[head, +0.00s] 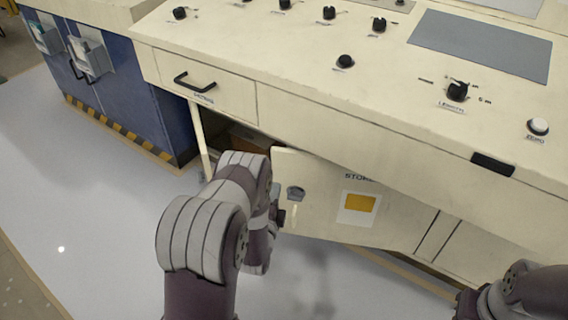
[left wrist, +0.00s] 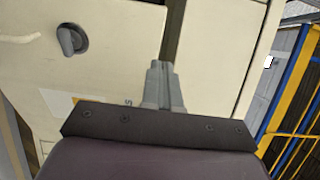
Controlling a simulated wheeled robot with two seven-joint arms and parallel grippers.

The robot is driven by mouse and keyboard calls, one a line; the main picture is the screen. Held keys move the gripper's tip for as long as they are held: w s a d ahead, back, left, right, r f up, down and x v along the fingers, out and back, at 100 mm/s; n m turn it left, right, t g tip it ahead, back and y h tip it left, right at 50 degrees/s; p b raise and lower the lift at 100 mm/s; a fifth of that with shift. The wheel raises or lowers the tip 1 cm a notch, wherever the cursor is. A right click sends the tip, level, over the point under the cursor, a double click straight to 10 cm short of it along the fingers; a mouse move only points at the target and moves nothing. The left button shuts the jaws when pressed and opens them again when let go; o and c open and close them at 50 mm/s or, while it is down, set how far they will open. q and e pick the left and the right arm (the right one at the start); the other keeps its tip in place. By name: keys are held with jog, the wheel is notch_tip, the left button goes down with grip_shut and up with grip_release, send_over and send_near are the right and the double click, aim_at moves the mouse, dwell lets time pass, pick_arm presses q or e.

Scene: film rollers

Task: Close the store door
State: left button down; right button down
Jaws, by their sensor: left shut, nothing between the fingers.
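The store door (head: 325,215) is a cream panel below the console, with a "STORE" label, a yellow-and-white sticker and a grey latch (head: 296,193). It stands partly open, its left edge swung out from the cabinet, with a dark opening (head: 236,133) behind it. My left gripper (head: 279,215) is at the door's free left edge, largely hidden by my arm. In the left wrist view its fingers (left wrist: 162,78) are shut and empty in front of cream panels; the latch (left wrist: 72,40) shows at upper left. I cannot tell whether they touch.
The cream console (head: 300,75) with knobs overhangs the door. A drawer (head: 205,90) with a black handle is above the opening. A blue cabinet (head: 110,85) with a hazard stripe stands at left. The pale floor (head: 90,210) in front is clear.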

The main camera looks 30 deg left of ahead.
pick_arm(q)
jog(key=b, duration=0.4)
send_near(287, 149)
jog(key=x, duration=0.2)
jog(key=f+x, duration=0.1)
jog(key=x, duration=0.1)
jog(key=shift+w, duration=0.15)
jog(key=shift+w+a+r, duration=0.15)
jog(key=shift+w, duration=0.4)
jog(key=shift+w, duration=0.35)
jog(key=w+b, duration=0.1)
jog(key=w, duration=0.1)
jog(key=w+a+m+h+b, duration=0.1)
jog(key=w, duration=0.1)
jog(key=w+h+b, duration=0.1)
jog(key=w+b, duration=0.1)
jog(key=shift+w+a, duration=0.1)
jog(key=shift+a, duration=0.3)
